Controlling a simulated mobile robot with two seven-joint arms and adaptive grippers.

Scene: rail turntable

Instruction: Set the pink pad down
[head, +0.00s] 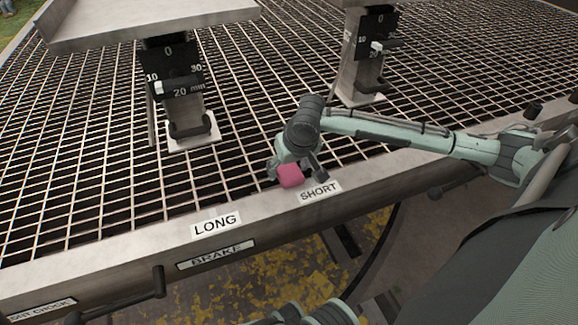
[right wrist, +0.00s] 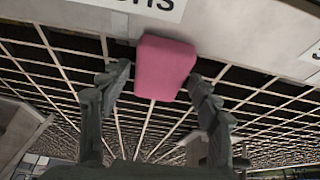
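The pink pad (head: 290,175) shows in the head view at the inner edge of the pale metal rim, left of the SHORT label (head: 318,192). In the right wrist view the pad (right wrist: 164,67) is a pink block between and just beyond the fingertips. My right gripper (head: 294,168) is over the pad in the head view. In the right wrist view its fingers (right wrist: 160,75) are spread, with a small gap between the left finger and the pad; the right fingertip is close to its edge. The pad's underside is hidden. My left gripper is not in view.
The pale rim (head: 120,248) carries LONG (head: 216,224) and BRAKE (head: 216,255) labels. An open metal grid (head: 90,180) lies behind it. Two posts with black minute dials (head: 172,85) (head: 377,40) stand on the grid. A handle (head: 130,305) sticks out below the rim at left.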

